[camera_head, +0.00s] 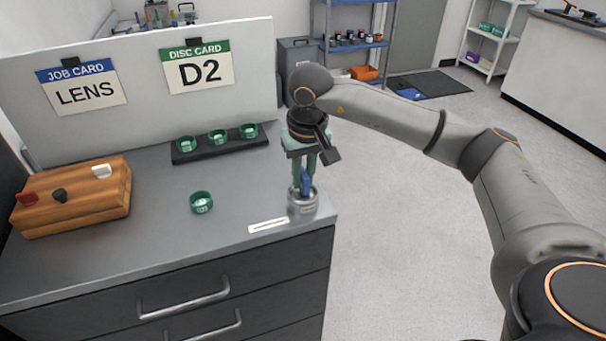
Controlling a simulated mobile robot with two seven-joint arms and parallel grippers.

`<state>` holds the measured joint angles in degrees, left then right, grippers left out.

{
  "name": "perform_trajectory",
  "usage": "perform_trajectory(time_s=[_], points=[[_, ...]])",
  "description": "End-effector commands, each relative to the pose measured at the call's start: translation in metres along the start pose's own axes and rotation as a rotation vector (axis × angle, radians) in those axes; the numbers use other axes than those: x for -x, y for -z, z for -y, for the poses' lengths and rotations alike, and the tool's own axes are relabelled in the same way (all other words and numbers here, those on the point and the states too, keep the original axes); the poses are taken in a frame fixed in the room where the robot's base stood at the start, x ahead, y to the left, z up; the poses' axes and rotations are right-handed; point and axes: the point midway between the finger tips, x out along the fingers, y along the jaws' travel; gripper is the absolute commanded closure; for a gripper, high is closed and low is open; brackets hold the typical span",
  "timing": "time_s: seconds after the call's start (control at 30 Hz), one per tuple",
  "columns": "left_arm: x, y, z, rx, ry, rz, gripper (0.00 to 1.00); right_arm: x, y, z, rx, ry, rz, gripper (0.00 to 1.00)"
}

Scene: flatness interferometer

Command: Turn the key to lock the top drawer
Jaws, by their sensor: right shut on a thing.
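My right gripper (304,178) reaches down from above at the front right corner of the cabinet top. Its green fingers are shut on a blue key (305,187). The key stands upright at the top of a round silver lock (303,204); the gripper hides its upper part, and I cannot tell how far it is turned. The top drawer (240,277) with its bar handle is in the cabinet front below and looks closed. My left gripper is not in view.
A green ring-shaped disc (201,202) lies on the cabinet top. Behind it a black tray (215,151) holds three similar discs. A wooden block (75,205) with switches stands left, a white label strip (268,226) lies beside the lock. A white board (140,105) stands behind.

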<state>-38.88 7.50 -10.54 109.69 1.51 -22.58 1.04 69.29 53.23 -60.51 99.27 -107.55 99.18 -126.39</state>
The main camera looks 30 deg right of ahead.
Motion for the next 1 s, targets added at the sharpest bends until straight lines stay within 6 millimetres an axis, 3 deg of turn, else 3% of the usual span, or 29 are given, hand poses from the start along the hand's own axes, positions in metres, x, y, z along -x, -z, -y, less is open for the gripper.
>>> perform_trajectory(time_s=[0.4,0.7,1.0], points=[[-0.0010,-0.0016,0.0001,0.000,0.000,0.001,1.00,-0.0018,-0.0002,-0.0002,0.007,0.001,0.000,1.00],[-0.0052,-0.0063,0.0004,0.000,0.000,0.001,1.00,-0.0021,-0.0004,-0.0004,0.262,0.040,0.000,1.00],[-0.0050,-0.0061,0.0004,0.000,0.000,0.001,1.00,-0.0014,-0.0002,-0.0001,0.295,0.045,-0.001,1.00]])
